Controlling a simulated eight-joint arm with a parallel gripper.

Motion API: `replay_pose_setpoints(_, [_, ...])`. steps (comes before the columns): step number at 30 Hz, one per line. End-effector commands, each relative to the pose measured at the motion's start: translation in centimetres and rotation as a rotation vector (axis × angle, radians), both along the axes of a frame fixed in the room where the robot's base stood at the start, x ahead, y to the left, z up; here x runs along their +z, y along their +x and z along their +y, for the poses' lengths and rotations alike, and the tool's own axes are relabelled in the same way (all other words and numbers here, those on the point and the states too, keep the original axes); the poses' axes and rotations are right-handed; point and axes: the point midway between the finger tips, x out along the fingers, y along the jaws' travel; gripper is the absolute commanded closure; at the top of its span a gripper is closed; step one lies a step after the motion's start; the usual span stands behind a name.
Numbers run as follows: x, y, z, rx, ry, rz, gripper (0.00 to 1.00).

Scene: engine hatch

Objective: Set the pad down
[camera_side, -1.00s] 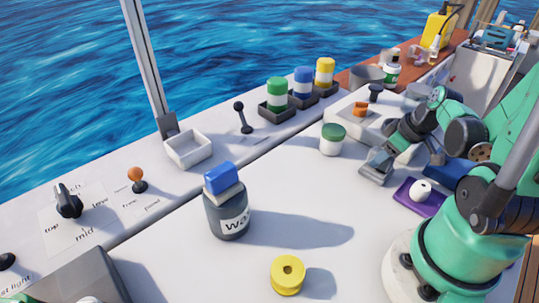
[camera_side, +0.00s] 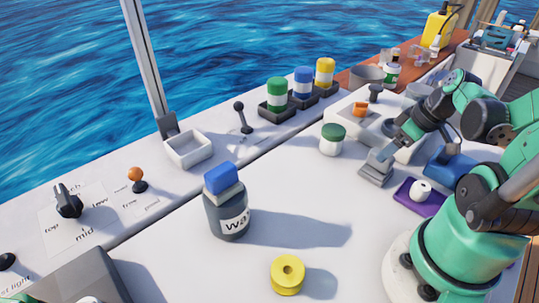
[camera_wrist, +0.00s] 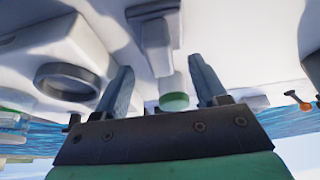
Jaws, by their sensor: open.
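The pad (camera_side: 375,172) is a grey block with a flat, wider base and a narrower upper part. It sits upright on the white deck surface, left of the purple tray. My gripper (camera_side: 386,152) is just above and slightly right of its top. In the wrist view my gripper (camera_wrist: 158,66) has its two fingers spread apart, and the grey pad (camera_wrist: 157,42) shows beyond and between the tips. Nothing is held. The exact gap between the fingertips and the pad is hard to judge.
A white jar with a green lid (camera_side: 332,140) stands left of the pad. A purple tray (camera_side: 420,198) with a white roll (camera_side: 421,189) lies to the right. A grey bottle (camera_side: 228,215) and yellow ring (camera_side: 287,274) stand in front. Deck between them is clear.

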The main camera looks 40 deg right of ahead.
Motion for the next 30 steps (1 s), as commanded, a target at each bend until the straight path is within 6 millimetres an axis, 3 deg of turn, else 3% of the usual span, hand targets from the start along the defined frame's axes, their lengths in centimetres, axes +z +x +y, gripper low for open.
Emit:
replay_pose_setpoints(24, [7.6,-3.1,0.0,-0.001,-0.001,-0.001,0.35])
replay_pose_setpoints(30, [7.6,-1.8,0.8,0.003,-0.011,0.010,0.35])
